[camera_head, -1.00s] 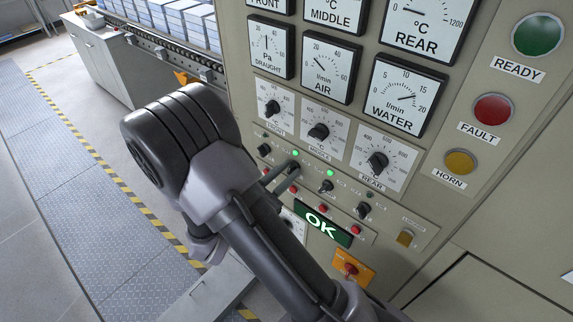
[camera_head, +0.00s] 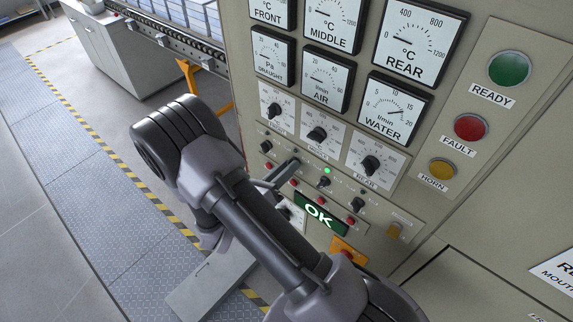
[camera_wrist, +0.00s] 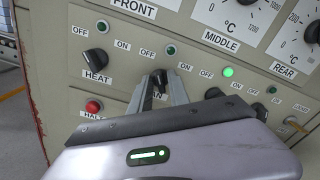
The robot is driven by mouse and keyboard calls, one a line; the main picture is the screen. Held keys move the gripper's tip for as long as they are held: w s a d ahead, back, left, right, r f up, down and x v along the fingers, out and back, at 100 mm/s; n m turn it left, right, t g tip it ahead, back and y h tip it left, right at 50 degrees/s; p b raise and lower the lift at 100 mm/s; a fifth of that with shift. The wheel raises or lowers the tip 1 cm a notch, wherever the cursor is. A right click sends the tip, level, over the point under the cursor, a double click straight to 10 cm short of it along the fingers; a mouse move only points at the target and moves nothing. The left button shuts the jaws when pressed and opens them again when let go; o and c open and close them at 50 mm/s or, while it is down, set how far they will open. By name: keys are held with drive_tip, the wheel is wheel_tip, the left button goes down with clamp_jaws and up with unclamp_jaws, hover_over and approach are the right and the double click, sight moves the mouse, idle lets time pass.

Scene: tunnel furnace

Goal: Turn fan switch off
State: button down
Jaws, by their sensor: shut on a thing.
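The fan switch is a small black rotary knob (camera_wrist: 159,79) on the beige control panel, between OFF and ON labels. Its name label below is partly hidden by my gripper, with "AN" showing. My gripper (camera_wrist: 159,88) is shut on this knob, one finger on each side. In the head view my gripper (camera_head: 288,169) reaches the panel's switch row and hides most of the knob. The round lamp (camera_wrist: 170,50) above the fan switch is dark. I cannot tell exactly which way the knob points.
The HEAT switch (camera_wrist: 95,63) sits left of the fan switch, above a red HALT button (camera_wrist: 94,105). A lit green lamp (camera_wrist: 228,72) belongs to the switch on the right. A green OK display (camera_head: 320,213) and an orange-backed switch (camera_head: 347,251) lie below.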

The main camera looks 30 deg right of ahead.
drive_tip(key=shift+n, duration=0.4)
drive_tip(key=c, duration=1.5)
unclamp_jaws()
drive_tip(key=shift+a, duration=0.1)
drive_tip(key=b+v, duration=0.1)
drive_tip(key=v, duration=1.6)
drive_tip(key=shift+s+a, duration=0.1)
